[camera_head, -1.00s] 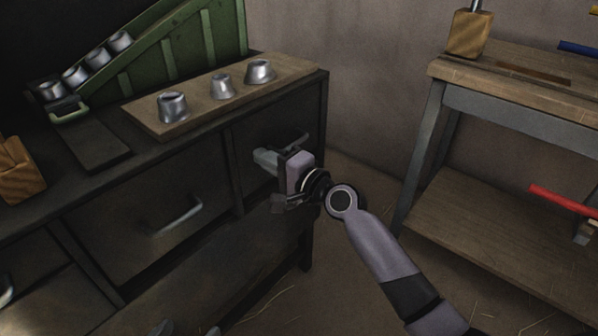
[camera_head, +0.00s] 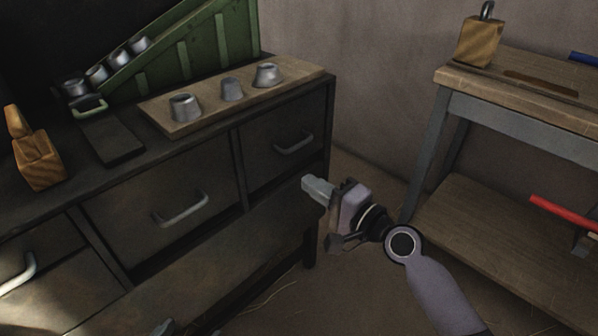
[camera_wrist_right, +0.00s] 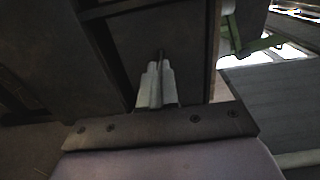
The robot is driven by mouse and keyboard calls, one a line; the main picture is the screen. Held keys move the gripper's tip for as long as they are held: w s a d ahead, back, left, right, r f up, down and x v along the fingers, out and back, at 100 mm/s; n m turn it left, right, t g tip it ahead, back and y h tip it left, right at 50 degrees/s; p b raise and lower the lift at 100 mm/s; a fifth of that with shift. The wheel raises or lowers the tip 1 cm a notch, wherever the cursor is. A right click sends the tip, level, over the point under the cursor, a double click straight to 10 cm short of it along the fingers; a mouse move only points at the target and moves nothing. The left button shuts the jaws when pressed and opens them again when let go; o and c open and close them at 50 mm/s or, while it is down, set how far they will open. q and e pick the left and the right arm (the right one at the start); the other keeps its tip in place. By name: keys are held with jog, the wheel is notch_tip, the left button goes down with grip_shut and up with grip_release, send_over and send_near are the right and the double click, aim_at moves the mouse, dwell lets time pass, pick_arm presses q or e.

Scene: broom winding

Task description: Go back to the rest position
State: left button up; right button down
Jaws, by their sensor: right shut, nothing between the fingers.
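My right gripper (camera_head: 318,189) is in front of the right end of the dark cabinet (camera_head: 285,205), below and to the right of the right drawer's handle (camera_head: 295,144), and apart from that handle. Its fingers are shut together and empty. In the right wrist view the closed fingers (camera_wrist_right: 155,85) point towards dark panels. My left gripper cannot be made out in the head view; only a small grey piece shows at the bottom edge.
A wooden board (camera_head: 155,118) with three metal cups lies on the cabinet, beside a green sloped rack (camera_head: 190,48) holding more cups. A wooden block (camera_head: 38,160) stands at the left. A workbench (camera_head: 520,105) stands at the right, with a red-handled tool (camera_head: 565,214) on its lower shelf.

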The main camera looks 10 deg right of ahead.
jog(key=s+d+f+n+g+h, duration=0.1)
jog(key=s+d+f+n+h, duration=0.2)
jog(key=s+f+n, duration=0.55)
jog(key=s+d+f+n+g+h, duration=0.2)
jog(key=s+f+n+h, duration=0.25)
jog(key=s, duration=0.75)
pick_arm(q)
jog(key=s+a+r+y+p, duration=0.1)
jog(key=a+r+p, duration=0.1)
jog(key=r+p, duration=0.5)
jog(key=s+a+r+n+g+p, duration=0.1)
jog(key=r+p, duration=0.6)
jog(key=p, duration=1.1)
jog(key=s+a, duration=0.1)
jog(key=a, duration=0.1)
jog(key=shift+a+y, duration=0.3)
jog(key=shift+y, duration=0.1)
pick_arm(e)
jog(key=s+d+r, duration=0.1)
jog(key=d+r, duration=0.2)
jog(key=r, duration=0.4)
jog(key=s+d+r+h, duration=0.1)
jog(key=s+d+r, duration=0.1)
jog(key=r, duration=0.5)
jog(key=shift+d+r+g, duration=0.35)
jog(key=shift+d+g, duration=0.05)
pick_arm(q)
jog(key=shift+s, duration=0.1)
